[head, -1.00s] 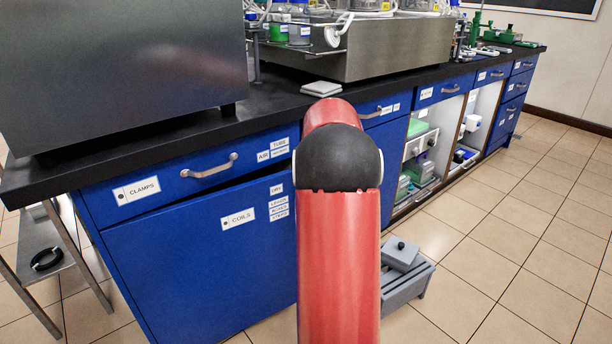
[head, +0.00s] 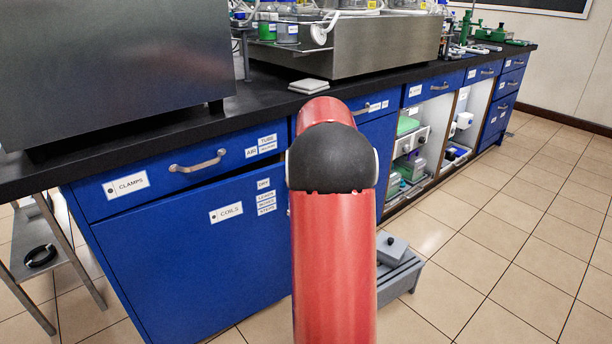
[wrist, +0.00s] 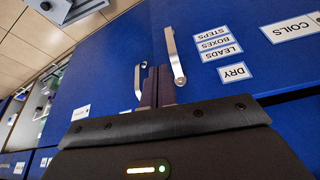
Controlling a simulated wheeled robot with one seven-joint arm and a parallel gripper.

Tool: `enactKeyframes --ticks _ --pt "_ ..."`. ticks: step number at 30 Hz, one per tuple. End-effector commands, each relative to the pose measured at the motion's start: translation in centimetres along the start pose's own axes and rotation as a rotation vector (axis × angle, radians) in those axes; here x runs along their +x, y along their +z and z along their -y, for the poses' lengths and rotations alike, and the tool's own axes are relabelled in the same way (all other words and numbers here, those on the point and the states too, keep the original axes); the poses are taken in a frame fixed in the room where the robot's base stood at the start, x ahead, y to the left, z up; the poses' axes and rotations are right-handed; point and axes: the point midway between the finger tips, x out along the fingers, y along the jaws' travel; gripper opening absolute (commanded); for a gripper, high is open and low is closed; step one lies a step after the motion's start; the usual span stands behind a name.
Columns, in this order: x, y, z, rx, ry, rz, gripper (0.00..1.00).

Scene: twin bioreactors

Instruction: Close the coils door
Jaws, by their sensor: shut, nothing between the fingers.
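The coils door (head: 190,270) is a blue cabinet panel with a white COILS label, below the clamps drawer in the head view. A dark gap shows along its top edge, so it looks slightly ajar. In the wrist view the door (wrist: 225,100) appears turned sideways, with its labels at the upper right and a silver bar handle (wrist: 174,55). My gripper (wrist: 160,72) is shut and empty. Its fingertips are close beside that handle; I cannot tell whether they touch the door. In the head view my red arm hides the gripper and handle.
The clamps drawer (head: 195,180) is above the door. A grey stool-like box (head: 400,275) stands on the floor right of my arm. A metal stand (head: 50,260) is at the left. Open shelves (head: 410,160) are farther right. The tiled floor at the right is clear.

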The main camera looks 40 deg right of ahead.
Motion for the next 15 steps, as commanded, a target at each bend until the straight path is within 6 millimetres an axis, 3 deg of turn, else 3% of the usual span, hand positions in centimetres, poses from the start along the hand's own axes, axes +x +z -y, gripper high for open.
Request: enactKeyframes --ticks 15 --pt "-7.8 -0.1 -0.4 0.0 0.002 -0.002 0.0"
